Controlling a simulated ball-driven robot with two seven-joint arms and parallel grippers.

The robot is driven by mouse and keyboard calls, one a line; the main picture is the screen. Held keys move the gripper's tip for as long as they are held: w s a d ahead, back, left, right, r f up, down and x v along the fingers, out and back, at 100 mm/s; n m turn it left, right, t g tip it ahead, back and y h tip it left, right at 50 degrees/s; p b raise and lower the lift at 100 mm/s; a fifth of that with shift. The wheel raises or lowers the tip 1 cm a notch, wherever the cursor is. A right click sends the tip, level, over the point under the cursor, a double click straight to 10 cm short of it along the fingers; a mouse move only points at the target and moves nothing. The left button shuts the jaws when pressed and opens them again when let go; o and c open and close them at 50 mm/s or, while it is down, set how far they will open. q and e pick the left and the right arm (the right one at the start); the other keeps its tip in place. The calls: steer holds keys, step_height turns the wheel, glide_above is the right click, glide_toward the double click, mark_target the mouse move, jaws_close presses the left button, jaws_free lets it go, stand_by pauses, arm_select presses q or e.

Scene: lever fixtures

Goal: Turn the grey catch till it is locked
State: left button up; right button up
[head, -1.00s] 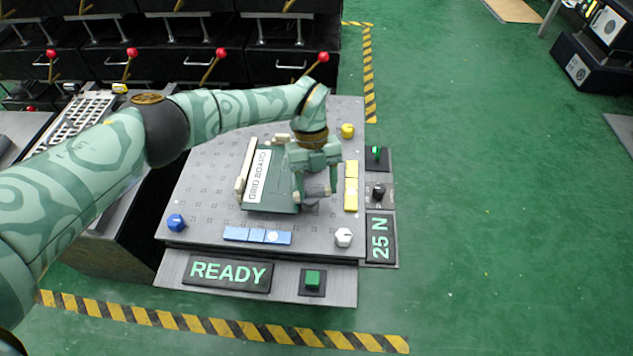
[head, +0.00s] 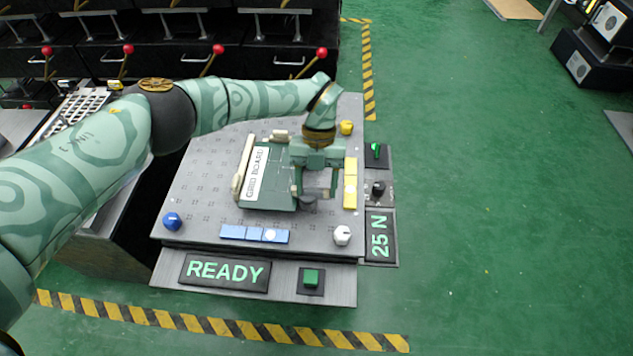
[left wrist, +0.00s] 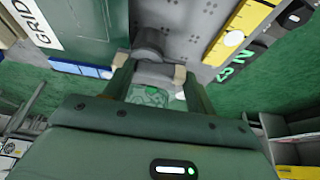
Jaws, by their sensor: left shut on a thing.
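The grey catch (head: 309,201) sits at the right edge of the green grid board (head: 268,200), on the grey perforated plate. In the left wrist view the grey catch (left wrist: 150,50) has a rounded end, with a flat part between my fingertips. My left gripper (head: 318,193) reaches down over it and is shut on it; it also shows in the left wrist view (left wrist: 153,74). The gripper hides part of the catch in the head view. My right gripper is not in view.
Displays read "READY" (head: 224,272) and "25 N" (head: 380,236). A green button (head: 310,278) is at the front. Open green floor lies to the right.

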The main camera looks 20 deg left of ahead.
arm_select(q)
steer(key=shift+w, duration=0.1)
steer(key=o, duration=1)
steer(key=shift+w+r, duration=0.1)
steer(key=shift+r, duration=0.25)
steer(key=shift+p+v, duration=0.3)
steer(key=shift+v, duration=7.5)
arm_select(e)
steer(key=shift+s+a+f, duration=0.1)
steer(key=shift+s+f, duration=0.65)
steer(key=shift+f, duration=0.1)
arm_select(q)
steer(key=shift+f, duration=0.1)
